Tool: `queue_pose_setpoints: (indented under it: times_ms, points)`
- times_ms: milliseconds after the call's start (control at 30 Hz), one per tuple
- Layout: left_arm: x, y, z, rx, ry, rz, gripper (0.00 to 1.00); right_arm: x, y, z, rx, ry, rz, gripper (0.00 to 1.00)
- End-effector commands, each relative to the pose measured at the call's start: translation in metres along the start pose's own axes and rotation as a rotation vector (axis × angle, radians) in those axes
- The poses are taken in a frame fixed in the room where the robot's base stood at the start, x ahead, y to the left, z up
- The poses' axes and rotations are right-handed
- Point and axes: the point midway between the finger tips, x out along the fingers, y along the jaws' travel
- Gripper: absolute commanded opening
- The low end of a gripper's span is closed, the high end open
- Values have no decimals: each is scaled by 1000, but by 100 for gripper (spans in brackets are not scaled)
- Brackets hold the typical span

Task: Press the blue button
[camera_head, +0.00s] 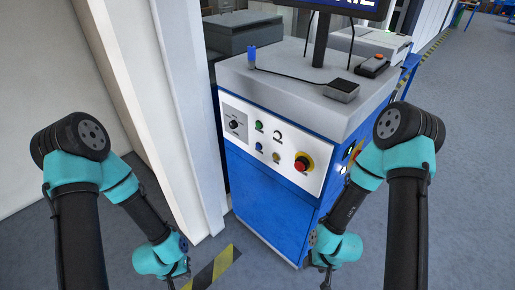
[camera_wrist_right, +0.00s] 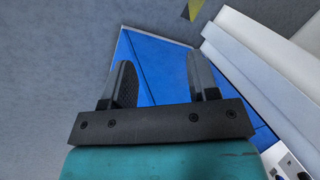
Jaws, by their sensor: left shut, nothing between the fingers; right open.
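The blue button (camera_head: 259,146) is small and round. It sits on the white front panel (camera_head: 235,105) of a blue cabinet in the head view, below a green button (camera_head: 259,126). My left gripper (camera_head: 172,283) hangs low at the bottom edge of the head view, left of the cabinet and well apart from the button; it is shut, and its tips are hard to make out. My right gripper (camera_head: 325,278) is low before the cabinet's right side, away from the button. In the right wrist view its two fingers (camera_wrist_right: 162,82) stand apart with nothing between them.
A white pillar (camera_head: 180,110) stands close to the cabinet's left. Blue cabinet (camera_wrist_right: 160,65) shows behind the right fingers.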

Motion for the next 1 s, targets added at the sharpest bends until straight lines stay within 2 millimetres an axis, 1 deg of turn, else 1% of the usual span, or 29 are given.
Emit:
queue_pose_setpoints:
  times_ms: [33,67,500,567,1000]
  points:
    - [0,0,0,0,0,0,0,0,0,0,0,0,0,50]
    - [0,0,0,0,0,0,0,0,0,0,0,0,0,47]
    - [0,0,0,0,0,0,0,0,0,0,0,0,0,5]
    - [0,0,0,0,0,0,0,0,0,0,0,0,0,0]
    - [0,0,0,0,0,0,0,0,0,0,0,0,0,0]
